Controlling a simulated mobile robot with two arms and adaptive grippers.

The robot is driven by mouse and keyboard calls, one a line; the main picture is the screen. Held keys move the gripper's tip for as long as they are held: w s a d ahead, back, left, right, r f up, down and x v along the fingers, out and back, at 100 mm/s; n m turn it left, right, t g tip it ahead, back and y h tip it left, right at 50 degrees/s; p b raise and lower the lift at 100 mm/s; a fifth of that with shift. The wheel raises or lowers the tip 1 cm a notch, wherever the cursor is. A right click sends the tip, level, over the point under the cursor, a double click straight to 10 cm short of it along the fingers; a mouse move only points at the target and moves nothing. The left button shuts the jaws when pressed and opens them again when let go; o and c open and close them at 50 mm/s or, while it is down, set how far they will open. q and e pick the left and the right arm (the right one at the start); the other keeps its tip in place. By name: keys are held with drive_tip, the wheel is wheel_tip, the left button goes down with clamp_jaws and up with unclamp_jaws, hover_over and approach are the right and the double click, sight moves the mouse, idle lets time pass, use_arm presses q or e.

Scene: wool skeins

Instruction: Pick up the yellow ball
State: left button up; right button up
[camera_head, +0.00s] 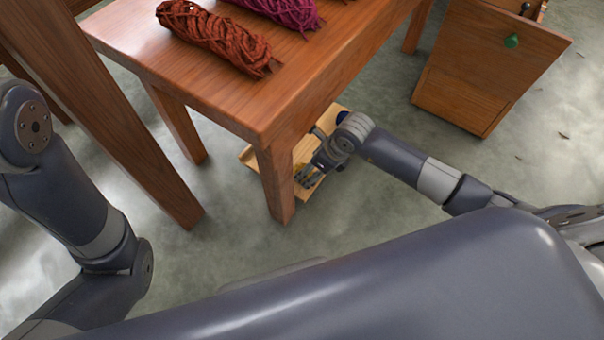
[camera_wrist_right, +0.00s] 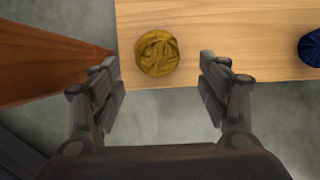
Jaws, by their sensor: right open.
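The yellow ball (camera_wrist_right: 157,53) is a wound ball of mustard wool. It rests on a light wooden board (camera_wrist_right: 225,45), near the board's edge, in the right wrist view. My right gripper (camera_wrist_right: 160,85) is open, with its fingers to either side of the ball's line and the ball just beyond the fingertips, not touched. In the head view my right gripper (camera_head: 308,177) is low beside the table leg, over the board (camera_head: 312,188), and mostly hides the ball. My left gripper is out of view; only my left arm shows.
A wooden table (camera_head: 265,105) holds a rust skein (camera_head: 215,38) and a magenta skein (camera_head: 285,10). Its front leg (camera_head: 275,185) stands close to my right gripper. A dark blue ball (camera_wrist_right: 311,48) lies on the board. A wooden cabinet (camera_head: 490,65) stands at upper right.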

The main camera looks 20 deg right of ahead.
drive_tip(key=shift+a+f+b, duration=0.1)
drive_tip(key=shift+f+b, duration=0.2)
drive_tip(key=shift+f, duration=0.05)
drive_tip(key=b+x, duration=0.4)
drive_tip(key=shift+a+f, duration=0.1)
drive_tip(key=shift+f, duration=0.1)
drive_tip(key=shift+w, duration=0.1)
drive_tip(key=c, duration=1.1)
